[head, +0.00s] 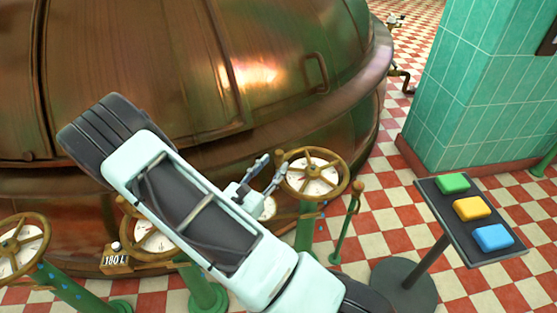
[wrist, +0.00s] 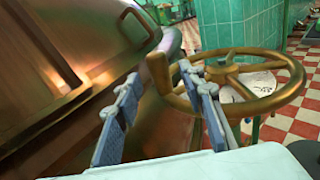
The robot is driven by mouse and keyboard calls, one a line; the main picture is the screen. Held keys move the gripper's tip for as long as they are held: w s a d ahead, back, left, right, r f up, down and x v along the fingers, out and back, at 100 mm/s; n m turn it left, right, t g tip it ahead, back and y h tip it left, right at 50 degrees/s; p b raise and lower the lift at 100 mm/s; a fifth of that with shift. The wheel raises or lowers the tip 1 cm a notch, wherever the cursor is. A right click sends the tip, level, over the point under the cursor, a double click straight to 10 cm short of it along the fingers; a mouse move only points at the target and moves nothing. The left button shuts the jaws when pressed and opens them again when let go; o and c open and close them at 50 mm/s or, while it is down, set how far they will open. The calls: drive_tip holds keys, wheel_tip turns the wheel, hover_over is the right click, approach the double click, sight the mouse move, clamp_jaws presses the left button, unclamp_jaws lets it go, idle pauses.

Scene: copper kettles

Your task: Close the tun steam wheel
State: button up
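A brass handwheel (head: 343,178) with a pale dial behind it stands on a green post before the copper vessel. It also shows in the wrist view (wrist: 285,63). My gripper (head: 273,166) is open at this wheel's left side. In the wrist view, the wheel's upright handle knob (wrist: 157,75) appears between my parted fingers; contact is not clear. Two more brass wheels stand to the left: a middle one (head: 128,257), partly hidden by my arm, and one at the far left (head: 46,240). I cannot read which one is the steam wheel.
The large copper vessel (head: 290,60) fills the back and left. A "180 L" sign (head: 115,260) is by the middle wheel. A stand with green, yellow and blue buttons (head: 472,208) is at right, before a green tiled pillar (head: 480,90). Checkered floor lies open between.

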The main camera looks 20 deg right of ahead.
sight(277, 161)
drive_tip(key=shift+x, duration=2.1)
drive_tip(key=shift+c, duration=0.5)
clamp_jaws()
